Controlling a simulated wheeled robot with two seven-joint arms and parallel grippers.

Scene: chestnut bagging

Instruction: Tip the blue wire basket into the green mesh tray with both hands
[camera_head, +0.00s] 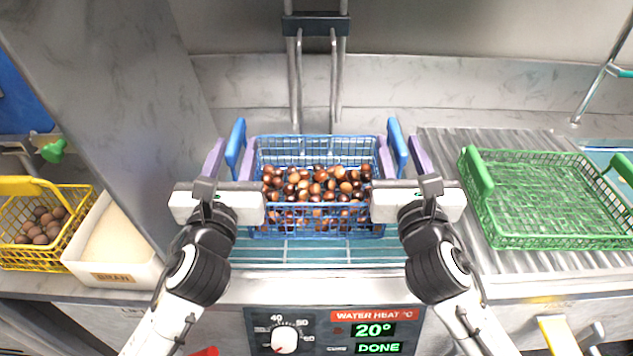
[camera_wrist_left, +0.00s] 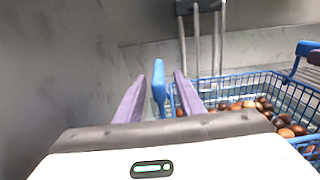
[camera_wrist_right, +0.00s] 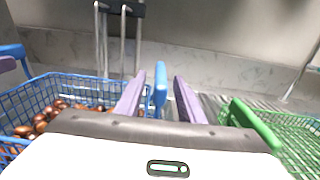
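The blue wire basket (camera_head: 318,221) holds many brown chestnuts and sits upright over the teal-floored basin in the middle. It has a blue handle at each side. My left gripper (camera_head: 231,156) is open, its purple fingers on either side of the left handle (camera_wrist_left: 159,82), with gaps showing. My right gripper (camera_head: 403,156) is open in the same way around the right handle (camera_wrist_right: 160,84), with gaps. The green mesh tray (camera_head: 535,242) stands to the right and looks empty; part of it shows in the right wrist view (camera_wrist_right: 262,128).
The tray rests on a ridged metal drainboard (camera_head: 450,146). On the left are a yellow basket (camera_head: 45,262) of chestnuts and a white bin (camera_head: 75,262) labelled BRAN. A metal frame (camera_head: 316,26) rises behind the basket. A control panel (camera_head: 335,332) reading DONE is in front.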

